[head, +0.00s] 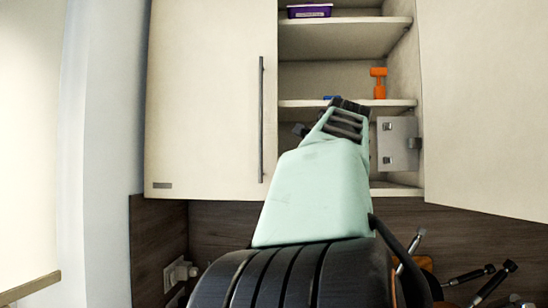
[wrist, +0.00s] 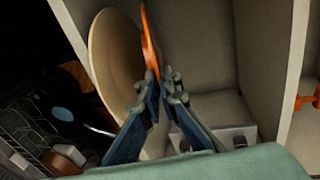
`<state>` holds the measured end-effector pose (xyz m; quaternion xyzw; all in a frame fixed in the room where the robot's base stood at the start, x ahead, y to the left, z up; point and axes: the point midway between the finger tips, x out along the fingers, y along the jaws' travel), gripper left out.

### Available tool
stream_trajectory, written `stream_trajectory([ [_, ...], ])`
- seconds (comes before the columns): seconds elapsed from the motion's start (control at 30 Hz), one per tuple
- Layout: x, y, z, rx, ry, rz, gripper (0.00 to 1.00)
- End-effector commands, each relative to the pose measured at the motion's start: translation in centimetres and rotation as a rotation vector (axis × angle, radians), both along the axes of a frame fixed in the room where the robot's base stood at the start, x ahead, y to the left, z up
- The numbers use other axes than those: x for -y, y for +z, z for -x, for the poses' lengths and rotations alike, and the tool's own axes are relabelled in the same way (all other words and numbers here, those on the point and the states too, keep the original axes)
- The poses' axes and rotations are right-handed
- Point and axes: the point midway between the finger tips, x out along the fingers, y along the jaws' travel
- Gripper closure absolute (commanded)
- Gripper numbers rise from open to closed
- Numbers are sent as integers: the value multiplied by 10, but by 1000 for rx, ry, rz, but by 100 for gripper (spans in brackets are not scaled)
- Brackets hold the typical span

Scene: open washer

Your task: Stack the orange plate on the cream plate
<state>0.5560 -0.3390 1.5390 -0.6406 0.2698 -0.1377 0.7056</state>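The orange plate (wrist: 148,38) shows edge-on in the wrist view, as a thin curved strip inside a pale cabinet compartment. My gripper (wrist: 163,77) is closed on its near edge, with the fingertips on either side of it. The cream plate (wrist: 112,65) lies along the left side of the compartment in the wrist view, left of the orange plate. A gap shows between the two plates near the fingers; at the far end I cannot tell whether they touch. In the head view my arm hides both plates.
The shelf board (wrist: 291,70) bounds the compartment on the right in the wrist view. An orange tool-like object (head: 379,83) and a purple box (head: 309,11) stand on higher shelves. An open cabinet door (head: 480,110) is at right. Several dark-handled utensils (head: 470,276) are below it.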

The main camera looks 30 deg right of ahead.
Motion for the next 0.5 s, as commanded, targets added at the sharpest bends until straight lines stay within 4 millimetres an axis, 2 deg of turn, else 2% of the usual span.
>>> stream_trajectory([
  [0.1, 0, -7, 0, 2, 0, 2, 100],
  [0.47, 0, -7, 0, 2, 0, 1, 100],
  [0.5, 0, -7, 0, 2, 0, 1, 95],
])
